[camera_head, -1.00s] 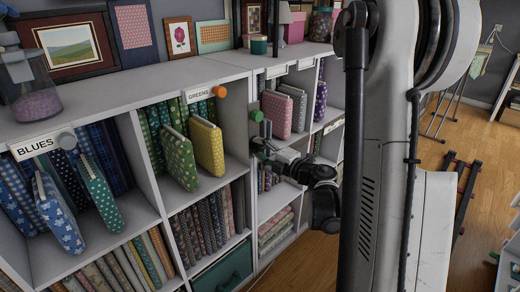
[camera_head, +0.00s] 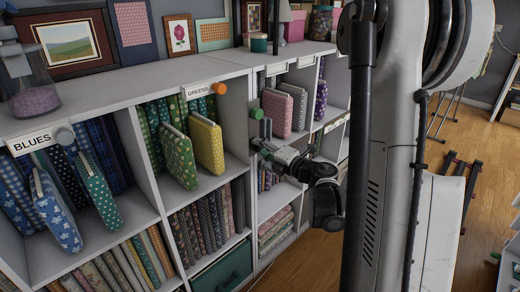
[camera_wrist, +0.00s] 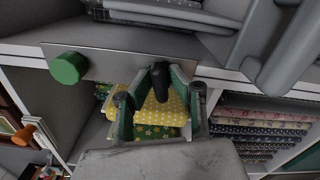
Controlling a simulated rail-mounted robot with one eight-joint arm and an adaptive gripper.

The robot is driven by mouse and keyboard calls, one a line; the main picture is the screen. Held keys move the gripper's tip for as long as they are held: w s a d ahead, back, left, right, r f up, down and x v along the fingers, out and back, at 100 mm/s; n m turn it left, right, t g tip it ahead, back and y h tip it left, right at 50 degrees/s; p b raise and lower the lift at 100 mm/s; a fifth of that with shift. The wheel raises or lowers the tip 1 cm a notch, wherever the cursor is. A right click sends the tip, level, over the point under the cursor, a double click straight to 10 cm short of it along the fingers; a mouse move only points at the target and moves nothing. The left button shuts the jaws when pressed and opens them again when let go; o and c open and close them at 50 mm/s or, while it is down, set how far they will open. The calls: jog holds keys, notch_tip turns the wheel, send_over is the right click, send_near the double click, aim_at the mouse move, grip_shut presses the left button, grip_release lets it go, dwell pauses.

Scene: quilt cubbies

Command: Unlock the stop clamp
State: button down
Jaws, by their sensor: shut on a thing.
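A dark lever (camera_wrist: 158,88), which looks like the stop clamp's handle, stands under a grey metal plate in the wrist view. My gripper (camera_wrist: 164,77) has its green-padded fingers on either side of the lever and is shut on it. A green knob (camera_wrist: 68,67) sits at the plate's left end. The knob also shows in the head view (camera_head: 256,114), just above my gripper (camera_head: 262,147) at the front edge of the shelf unit. In the head view the lever is too small and partly hidden to make out.
Cubby shelves (camera_head: 205,180) hold folded quilts, with a yellow quilt (camera_head: 206,144) left of my gripper. An orange knob (camera_head: 219,88) and a grey knob (camera_head: 65,136) sit on the shelf front. The wooden floor (camera_head: 300,268) shows open room beside the shelves.

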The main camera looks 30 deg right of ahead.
jog(key=n+b, duration=0.1)
jog(key=n, duration=0.2)
jog(key=shift+n, duration=0.4)
jog(key=n, duration=0.3)
jog(key=shift+n, duration=0.3)
jog(key=n, duration=0.3)
jog(key=shift+n+b, duration=0.3)
jog(key=shift+n, duration=1.7)
jog(key=c, duration=1.7)
grip_release()
